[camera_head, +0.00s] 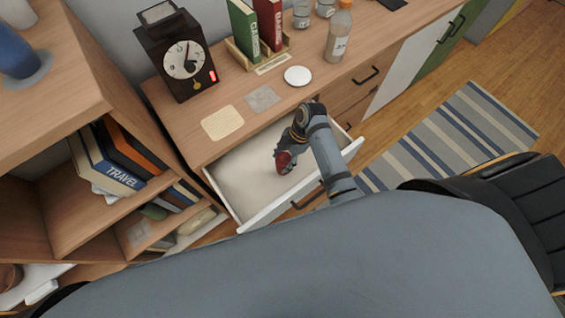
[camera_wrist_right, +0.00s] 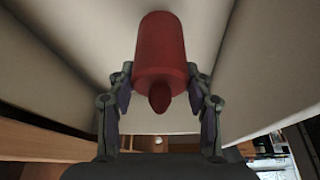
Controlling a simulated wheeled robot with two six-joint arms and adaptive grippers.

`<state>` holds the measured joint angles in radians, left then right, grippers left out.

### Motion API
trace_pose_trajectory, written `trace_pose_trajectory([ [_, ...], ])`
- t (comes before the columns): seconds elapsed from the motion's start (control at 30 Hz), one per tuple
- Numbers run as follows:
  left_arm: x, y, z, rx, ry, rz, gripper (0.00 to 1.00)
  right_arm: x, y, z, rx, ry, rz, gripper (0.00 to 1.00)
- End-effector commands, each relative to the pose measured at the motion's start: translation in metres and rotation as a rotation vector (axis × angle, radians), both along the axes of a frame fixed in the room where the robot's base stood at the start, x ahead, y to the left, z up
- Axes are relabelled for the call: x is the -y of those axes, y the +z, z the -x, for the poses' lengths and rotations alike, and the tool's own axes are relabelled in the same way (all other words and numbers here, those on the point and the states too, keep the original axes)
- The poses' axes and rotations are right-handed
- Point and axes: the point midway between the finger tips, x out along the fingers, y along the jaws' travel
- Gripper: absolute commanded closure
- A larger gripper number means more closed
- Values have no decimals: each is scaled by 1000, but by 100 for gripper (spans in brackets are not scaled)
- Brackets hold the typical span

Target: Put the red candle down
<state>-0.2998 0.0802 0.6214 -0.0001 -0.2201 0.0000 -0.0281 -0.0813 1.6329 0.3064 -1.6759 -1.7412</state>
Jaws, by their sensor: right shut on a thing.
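The red candle (camera_wrist_right: 160,50) is a plain red cylinder with a pointed tip. In the right wrist view it sits between the two fingers of my right gripper (camera_wrist_right: 160,100), which is shut on it. In the head view the candle (camera_head: 284,161) shows as a small red shape at the end of my right arm, over the open drawer (camera_head: 235,181). My right gripper (camera_head: 283,150) partly covers it there. I cannot tell whether the candle touches the drawer floor. My left gripper is not in view.
The drawer's pale inside looks otherwise empty. On the cabinet top (camera_head: 185,123) stand a black clock (camera_head: 180,50), a book rack with a green book (camera_head: 243,30) and a red book (camera_head: 268,22), a bottle (camera_head: 339,32) and a white disc (camera_head: 297,75). A bookshelf (camera_head: 60,130) stands at left.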

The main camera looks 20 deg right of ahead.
Motion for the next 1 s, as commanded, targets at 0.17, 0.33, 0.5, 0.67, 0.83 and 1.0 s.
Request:
trace_pose_trajectory([
  [0.17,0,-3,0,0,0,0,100,0,-29,1,-4,0,1,91],
  [0.33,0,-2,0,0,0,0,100,0,-33,0,0,-1,1,91],
  [0.5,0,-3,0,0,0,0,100,0,-34,1,-1,-1,0,91],
  [0.67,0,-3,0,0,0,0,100,0,-36,1,-2,0,1,36],
  [0.83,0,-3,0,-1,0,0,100,0,-35,1,-2,-1,1,26],
  [1.0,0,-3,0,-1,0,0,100,0,-35,1,-3,-1,0,26],
])
